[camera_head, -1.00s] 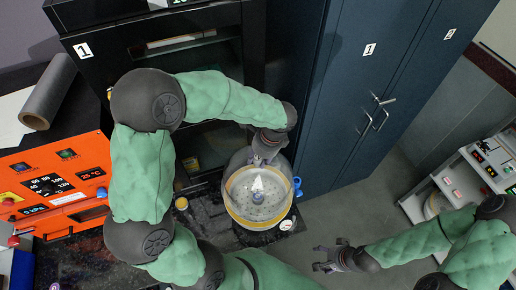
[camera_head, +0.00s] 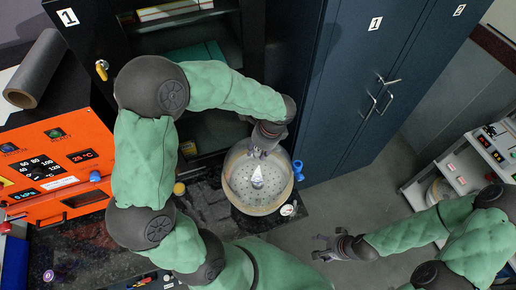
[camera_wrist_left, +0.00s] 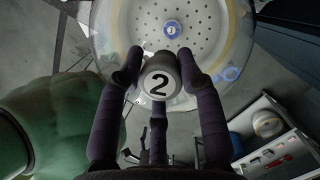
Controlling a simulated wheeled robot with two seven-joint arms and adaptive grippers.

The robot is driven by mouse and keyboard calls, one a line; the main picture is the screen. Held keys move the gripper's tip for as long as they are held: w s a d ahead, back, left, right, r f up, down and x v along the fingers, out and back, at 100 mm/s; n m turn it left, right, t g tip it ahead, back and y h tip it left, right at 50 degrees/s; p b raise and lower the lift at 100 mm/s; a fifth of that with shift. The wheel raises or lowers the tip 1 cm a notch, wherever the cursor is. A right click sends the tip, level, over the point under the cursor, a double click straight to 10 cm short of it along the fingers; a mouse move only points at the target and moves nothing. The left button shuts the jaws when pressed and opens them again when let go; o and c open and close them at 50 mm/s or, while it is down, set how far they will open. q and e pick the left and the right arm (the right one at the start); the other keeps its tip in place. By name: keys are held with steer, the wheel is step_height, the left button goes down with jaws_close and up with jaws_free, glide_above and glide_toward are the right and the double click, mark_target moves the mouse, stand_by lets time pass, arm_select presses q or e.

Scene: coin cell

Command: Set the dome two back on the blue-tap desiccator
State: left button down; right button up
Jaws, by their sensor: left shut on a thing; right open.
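My left gripper (camera_head: 264,139) is shut on the knob (camera_wrist_left: 158,84) of dome two, marked "2" in the left wrist view. The clear dome (camera_head: 240,163) hangs from it over the blue-tap desiccator (camera_head: 262,211). The desiccator's perforated plate and a pale cone-shaped thing show through the glass. Its blue tap (camera_head: 298,170) points right and back. In the left wrist view the knob is off the plate's centre, and a blue piece marked "1" (camera_wrist_left: 172,29) shows there. I cannot tell whether dome and base touch. My right gripper (camera_head: 326,249) is open and empty, over the floor.
A dark blue cabinet (camera_head: 350,100) stands close behind and right of the desiccator. An orange control unit (camera_head: 55,170) is at the left on the dark bench. A black cabinet with shelves stands behind my left arm. A white instrument cart (camera_head: 455,170) is at the right.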

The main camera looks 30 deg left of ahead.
arm_select(q)
steer(key=shift+r, duration=0.1)
steer(key=shift+f+b, duration=0.35)
steer(key=shift+f, duration=0.2)
stand_by(0.4)
steer(key=c, duration=0.7)
jaws_free()
steer(key=v, duration=1.2)
steer(key=shift+d, duration=0.15)
